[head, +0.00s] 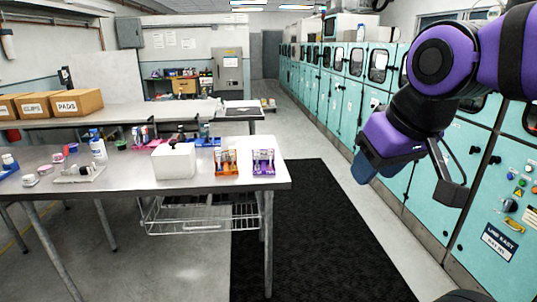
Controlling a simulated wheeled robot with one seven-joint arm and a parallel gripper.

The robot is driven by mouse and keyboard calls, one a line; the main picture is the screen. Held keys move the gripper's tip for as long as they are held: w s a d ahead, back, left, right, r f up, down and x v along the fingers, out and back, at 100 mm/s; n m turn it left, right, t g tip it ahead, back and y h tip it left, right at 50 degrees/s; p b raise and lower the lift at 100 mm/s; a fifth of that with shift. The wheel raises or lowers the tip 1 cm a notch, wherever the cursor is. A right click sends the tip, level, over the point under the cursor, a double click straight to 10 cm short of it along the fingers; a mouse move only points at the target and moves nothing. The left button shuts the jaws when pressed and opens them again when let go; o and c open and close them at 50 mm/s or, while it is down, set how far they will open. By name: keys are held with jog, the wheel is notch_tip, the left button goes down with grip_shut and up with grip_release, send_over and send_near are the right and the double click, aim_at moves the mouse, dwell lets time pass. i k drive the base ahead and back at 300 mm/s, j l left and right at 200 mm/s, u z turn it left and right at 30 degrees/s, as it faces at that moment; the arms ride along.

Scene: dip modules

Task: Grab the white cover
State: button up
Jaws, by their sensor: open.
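A white box-shaped piece (174,162), which looks like the white cover, stands on the near steel table (225,180), left of the orange and purple racks. A dark knob-like shape shows at its top, and I cannot tell whether it belongs to it or stands behind. My gripper (408,184) hangs in the air at the right, over the aisle and in front of the teal cabinets. It is open and empty, well to the right of the table and apart from the white piece.
An orange rack (226,162) and a purple rack (263,162) stand close right of the white piece. Bottles and jars fill the table's left side. A wire shelf (200,213) hangs below. Teal cabinets (352,108) line the right. The black mat (330,225) is clear.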

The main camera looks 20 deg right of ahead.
aim_at(171, 160)
jog(key=i+j+z, duration=0.15)
jog(key=i+j, duration=0.25)
jog(key=i, duration=0.35)
jog(key=i+j+z, duration=0.15)
jog(key=i+j, duration=0.35)
jog(key=i, duration=0.2)
jog(key=i+j+z, duration=0.15)
jog(key=i+j, duration=0.45)
jog(key=i, duration=0.1)
